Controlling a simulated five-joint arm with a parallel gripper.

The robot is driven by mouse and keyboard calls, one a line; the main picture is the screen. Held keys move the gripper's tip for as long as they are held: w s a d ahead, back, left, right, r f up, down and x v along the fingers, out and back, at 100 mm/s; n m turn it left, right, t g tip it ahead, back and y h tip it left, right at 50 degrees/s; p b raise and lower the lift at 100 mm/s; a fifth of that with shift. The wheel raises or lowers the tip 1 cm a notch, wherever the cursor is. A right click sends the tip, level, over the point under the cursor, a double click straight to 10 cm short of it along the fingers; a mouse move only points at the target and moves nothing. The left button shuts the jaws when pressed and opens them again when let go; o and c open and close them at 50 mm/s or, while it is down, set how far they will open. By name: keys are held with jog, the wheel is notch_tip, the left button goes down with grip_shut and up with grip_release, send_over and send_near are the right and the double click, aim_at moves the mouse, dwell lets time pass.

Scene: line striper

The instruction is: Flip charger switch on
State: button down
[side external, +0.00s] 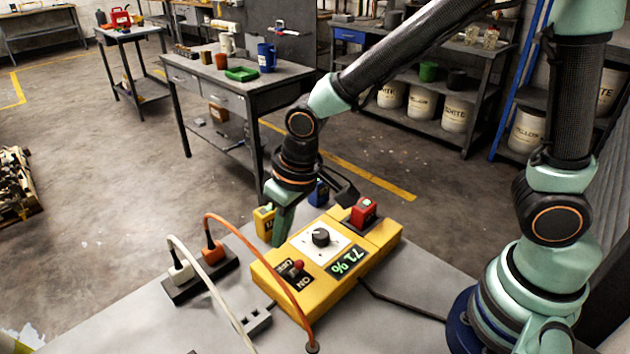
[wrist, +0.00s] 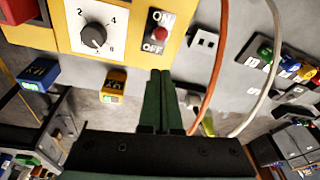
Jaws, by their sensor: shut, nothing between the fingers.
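The yellow charger (side external: 345,285) lies on the grey bench. Its display (side external: 347,261) reads 71 %. Its red switch (side external: 297,267) sits on a black plate marked ON and OFF, and it also shows at the top of the wrist view (wrist: 160,31). I cannot tell clearly which way the lever leans. My gripper (side external: 277,242) is shut and empty, pointing down beside the charger's far left edge. In the wrist view its two green fingers (wrist: 160,73) are together, below the OFF label and apart from the switch.
A white-plated dial (side external: 321,238) sits beside the switch. A red battery (side external: 363,212) is on the charger; yellow (side external: 263,222) and blue (side external: 318,193) ones stand behind it. An orange cable (side external: 262,252) and a white cable (side external: 212,287) arch from a power strip (side external: 202,279) at the left.

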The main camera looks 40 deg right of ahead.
jog(key=s+r, duration=0.6)
jog(key=r, duration=0.1)
jog(key=shift+s, duration=0.2)
jog(key=shift+d+r, duration=0.1)
dwell(0.4)
jog(key=d+r+m+t, duration=0.1)
jog(key=d+r, duration=0.2)
jog(key=d, duration=0.5)
jog(key=d+r+m+t+h, duration=0.1)
jog(key=d+r+t, duration=0.1)
jog(key=d, duration=0.7)
jog(key=shift+w+r, duration=0.35)
jog(key=shift+r, duration=0.15)
